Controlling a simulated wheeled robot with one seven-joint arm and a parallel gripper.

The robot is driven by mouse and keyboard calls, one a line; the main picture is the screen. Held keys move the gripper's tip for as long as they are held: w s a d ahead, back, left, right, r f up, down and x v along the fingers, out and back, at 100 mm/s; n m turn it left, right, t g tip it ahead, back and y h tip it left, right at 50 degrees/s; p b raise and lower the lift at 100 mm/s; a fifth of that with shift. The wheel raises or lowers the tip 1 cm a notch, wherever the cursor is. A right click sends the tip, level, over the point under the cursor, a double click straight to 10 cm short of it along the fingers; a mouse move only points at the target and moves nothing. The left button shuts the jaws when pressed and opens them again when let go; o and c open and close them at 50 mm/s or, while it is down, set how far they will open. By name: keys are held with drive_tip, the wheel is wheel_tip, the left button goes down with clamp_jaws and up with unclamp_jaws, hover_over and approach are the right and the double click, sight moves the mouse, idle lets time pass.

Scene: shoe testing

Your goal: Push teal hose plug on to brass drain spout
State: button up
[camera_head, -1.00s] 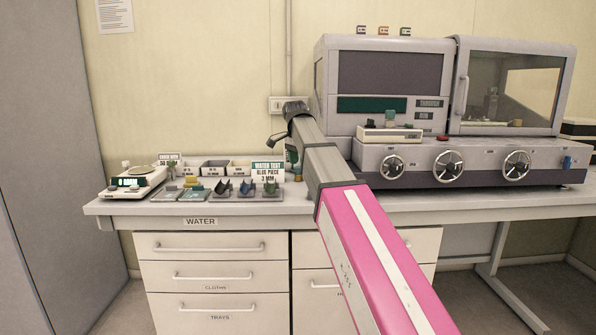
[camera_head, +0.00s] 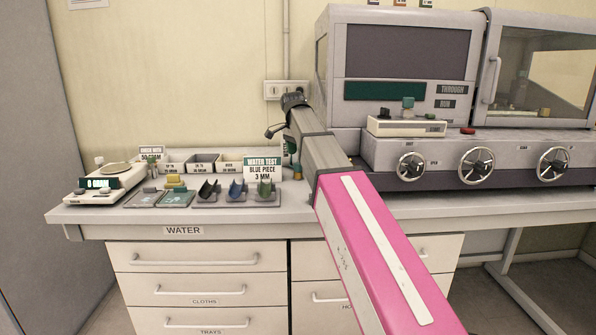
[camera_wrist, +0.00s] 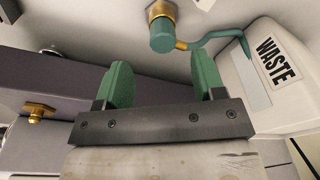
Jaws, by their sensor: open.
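In the wrist view a teal plug (camera_wrist: 162,36) with a short cylindrical body sits at the end of a brass spout (camera_wrist: 160,11) at the top. I cannot tell how far the plug is on. A teal hose (camera_wrist: 228,37) curves away to the right from a brass-coloured collar beside the plug. My gripper (camera_wrist: 163,82) is open and empty, its two green fingers apart below the plug and not touching it. In the head view my gripper's fingers are hard to make out, and plug and spout are not clearly seen.
A white container marked WASTE (camera_wrist: 268,60) stands close on the right. Another brass fitting (camera_wrist: 38,111) sticks out of a dark panel on the left. In the head view the bench carries a grey machine (camera_head: 400,60), a WATER TEST sign (camera_head: 263,168), a scale (camera_head: 105,180) and trays.

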sight(298, 163)
drive_tip(key=shift+w+d+f, duration=0.1)
drive_tip(key=shift+w+f, duration=0.1)
drive_tip(key=shift+f, duration=1.6)
drive_tip(key=shift+w+d+f, duration=0.1)
drive_tip(key=shift+w+f, duration=0.05)
drive_tip(key=shift+f, duration=1.6)
drive_tip(key=c, duration=1)
